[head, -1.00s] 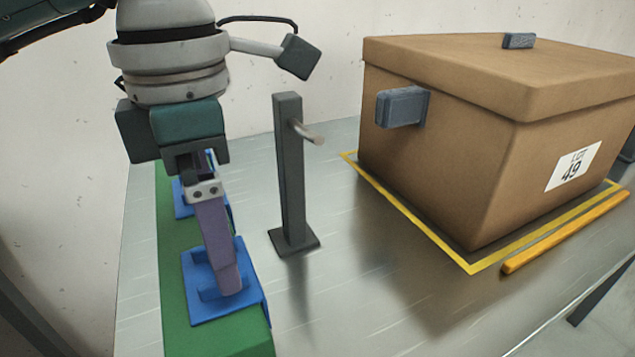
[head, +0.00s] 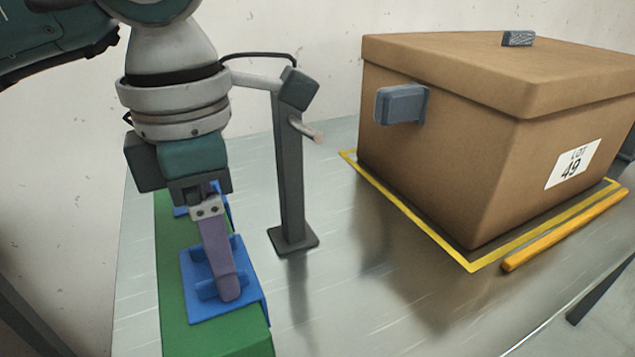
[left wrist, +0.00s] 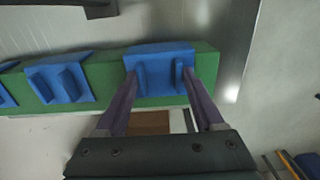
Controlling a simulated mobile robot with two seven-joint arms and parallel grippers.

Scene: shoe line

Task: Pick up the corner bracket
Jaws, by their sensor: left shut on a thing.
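The corner bracket appears to be the blue angled piece (head: 199,310) with two raised ribs, lying on the green bar (head: 172,325) with one edge folded over the bar's side. My left gripper (head: 229,292) points down at it, with its purple fingers at the ribs. In the left wrist view the fingers (left wrist: 160,76) stand on either side of the ribbed blue bracket (left wrist: 160,54), shut on it. The bracket still rests on the bar. The exact contact at the fingertips is partly hidden. My right gripper is in neither view.
More blue pieces (left wrist: 60,80) sit farther along the bar. A dark post (head: 290,185) with a short peg stands just right of my left gripper. A large lidded brown box (head: 440,165) stands inside yellow tape (head: 400,215) at right. The metal table between is clear.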

